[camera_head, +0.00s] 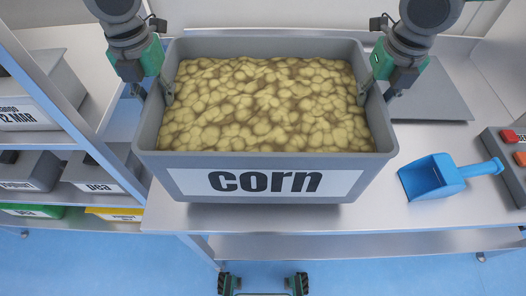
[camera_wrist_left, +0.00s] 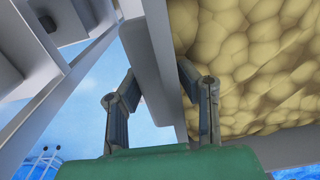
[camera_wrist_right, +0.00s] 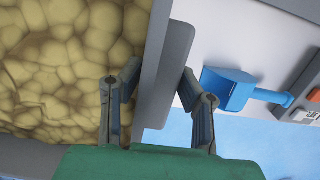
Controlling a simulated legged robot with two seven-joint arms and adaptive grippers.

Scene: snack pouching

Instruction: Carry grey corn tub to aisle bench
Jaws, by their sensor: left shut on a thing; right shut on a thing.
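The grey corn tub (camera_head: 266,170) is full of lumpy yellow corn and has a white "corn" label on its front. It is upright in front of me, over the metal bench (camera_head: 430,205); I cannot tell whether it touches the bench. My left gripper (camera_head: 158,95) is shut on the tub's left wall, one finger inside and one outside; the grip also shows in the left wrist view (camera_wrist_left: 160,100). My right gripper (camera_head: 372,92) is shut on the right wall in the same way, as the right wrist view (camera_wrist_right: 160,95) shows too.
A blue scoop (camera_head: 435,177) lies on the bench to the right. A flat grey plate (camera_head: 430,100) sits behind it, and a panel with red buttons (camera_head: 510,136) is at the right edge. Shelves with labelled tubs (camera_head: 95,178) stand close on the left.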

